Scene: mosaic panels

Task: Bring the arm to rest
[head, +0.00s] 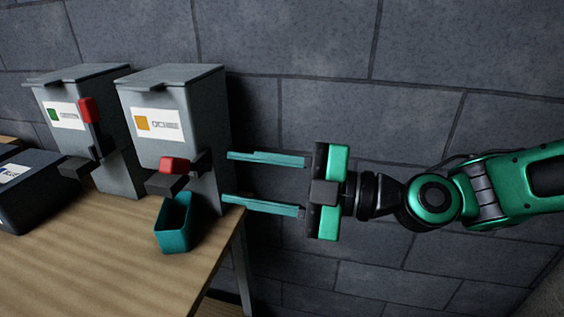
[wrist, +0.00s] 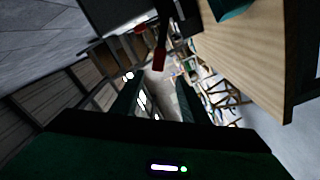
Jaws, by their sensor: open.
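My gripper (head: 265,180) is open and empty, its two long teal fingers spread apart and pointing left in the head view. It is off the right end of the table, in front of the wall and just right of a grey dispenser with an orange label (head: 173,95). My arm stretches out to the right behind it. In the wrist view my gripper (wrist: 165,105) shows its two dark fingers with nothing between them.
The wooden table (head: 110,275) also shows in the wrist view (wrist: 265,50). A teal cup (head: 174,228) stands below the orange-label dispenser's red lever (head: 174,164). A green-label dispenser (head: 110,150) stands left, beside a dark bin (head: 38,195). The stone wall (head: 420,60) is behind.

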